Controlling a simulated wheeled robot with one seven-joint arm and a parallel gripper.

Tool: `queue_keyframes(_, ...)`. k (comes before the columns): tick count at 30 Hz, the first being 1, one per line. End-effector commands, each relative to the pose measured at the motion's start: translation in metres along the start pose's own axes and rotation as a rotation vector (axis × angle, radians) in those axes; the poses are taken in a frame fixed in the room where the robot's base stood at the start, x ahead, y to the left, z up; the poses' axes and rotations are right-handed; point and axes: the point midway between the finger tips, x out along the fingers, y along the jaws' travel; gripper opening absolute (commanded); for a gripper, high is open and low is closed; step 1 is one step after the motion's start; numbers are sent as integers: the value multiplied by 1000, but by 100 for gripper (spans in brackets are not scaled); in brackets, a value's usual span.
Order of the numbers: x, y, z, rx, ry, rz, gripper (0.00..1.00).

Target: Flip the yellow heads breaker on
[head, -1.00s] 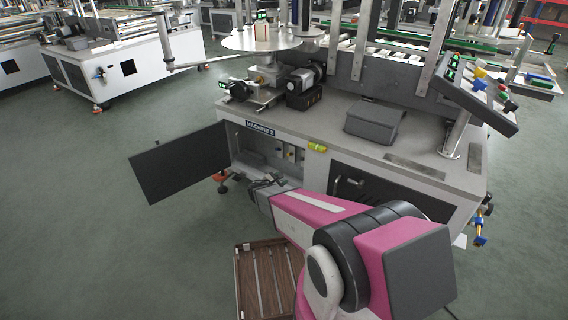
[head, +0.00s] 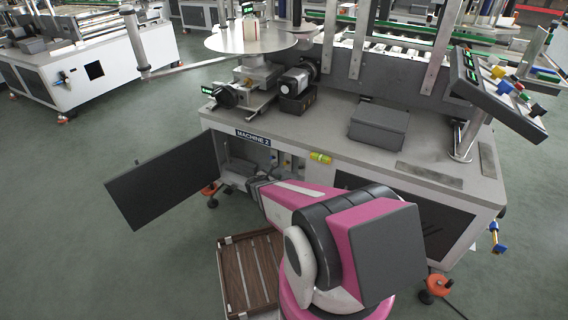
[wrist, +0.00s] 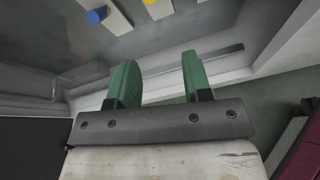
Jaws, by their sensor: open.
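The open cabinet of the machine labelled "MACHINE 2" (head: 253,137) holds a row of pale breakers (head: 286,161), small and partly hidden by my arm. In the wrist view, a yellow-marked breaker (wrist: 149,2) is cut off by the top edge, and a blue-marked one (wrist: 96,16) is to its left. Whether their levers are up or down cannot be told. My gripper (wrist: 158,78) has green fingers, open and empty, below the breakers in that view and apart from them. In the head view my gripper (head: 259,184) is at the cabinet opening.
The dark cabinet door (head: 160,182) stands swung open to the left. A yellow-green fitting (head: 320,157) sits on the machine's front edge. A brown slatted crate (head: 247,268) is on the floor below. Open floor lies to the left.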

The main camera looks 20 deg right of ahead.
Motion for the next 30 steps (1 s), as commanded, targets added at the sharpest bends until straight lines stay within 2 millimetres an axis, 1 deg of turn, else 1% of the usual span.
queue_keyframes(1, 11, 2, 3, 1, -2, -1, 45)
queue_keyframes(3, 24, 3, 8, 1, -2, -2, 45)
queue_keyframes(12, 76, 7, 29, 2, -2, -2, 45)
queue_keyframes(16, 95, 8, 36, 2, -1, -1, 45)
queue_keyframes(18, 104, 8, 35, 1, -1, -1, 45)
queue_keyframes(24, 118, 8, 36, 0, -1, 0, 45)
queue_keyframes(30, 120, 7, 36, 1, -1, 0, 45)
